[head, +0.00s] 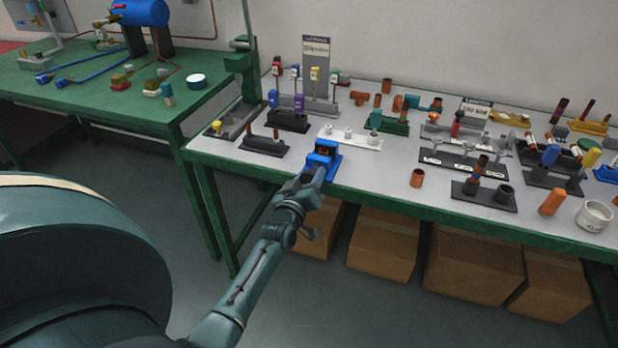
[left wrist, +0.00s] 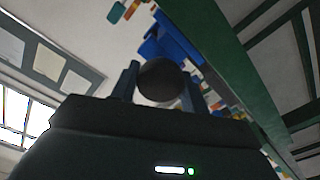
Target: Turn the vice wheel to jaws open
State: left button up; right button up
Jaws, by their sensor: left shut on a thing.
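The blue vice (head: 323,160) stands at the front edge of the grey-topped table, with something brown at its jaws. How far its jaws are apart is too small to tell. My left gripper (head: 311,180) reaches it from the front, at table height. In the left wrist view the fingers (left wrist: 162,82) are shut on a dark round wheel (left wrist: 161,79), with the blue vice body (left wrist: 172,40) behind it. In the head view the wheel is hidden by the gripper. My right gripper is in neither view.
The table (head: 385,187) holds many fittings: a black stand (head: 264,146) left of the vice, a white rack (head: 350,140) behind it, and a copper cup (head: 417,178) to the right. Cardboard boxes (head: 385,245) stand underneath. A green bench (head: 110,105) is at the left.

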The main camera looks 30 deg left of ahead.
pick_arm(q)
jog(key=o, duration=1)
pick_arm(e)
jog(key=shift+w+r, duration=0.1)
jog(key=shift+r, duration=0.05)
pick_arm(q)
jog(key=v, duration=1.3)
jog(key=shift+s, duration=0.1)
jog(key=s+d+f+m+g+h+p, duration=0.1)
jog(key=s+d+f+m+g+h, duration=0.1)
jog(key=s+d+m, duration=0.2)
jog(key=s+d+f+m+g+h+p, duration=0.1)
jog(key=s+d+m+g+h, duration=0.1)
jog(key=d, duration=0.6)
jog(key=s+d+f+m+g+h+p, duration=0.1)
jog(key=s+d+f+m+g+h, duration=0.1)
jog(key=s+d+m, duration=0.3)
jog(key=shift+s+d+f+m+g+h+p, duration=0.2)
jog(key=shift+s+h, duration=0.2)
jog(key=shift+s, duration=0.35)
jog(key=shift+s+d+f+m+g+h+p, duration=0.15)
jog(key=shift+s+h, duration=0.25)
jog(key=shift+s, duration=0.4)
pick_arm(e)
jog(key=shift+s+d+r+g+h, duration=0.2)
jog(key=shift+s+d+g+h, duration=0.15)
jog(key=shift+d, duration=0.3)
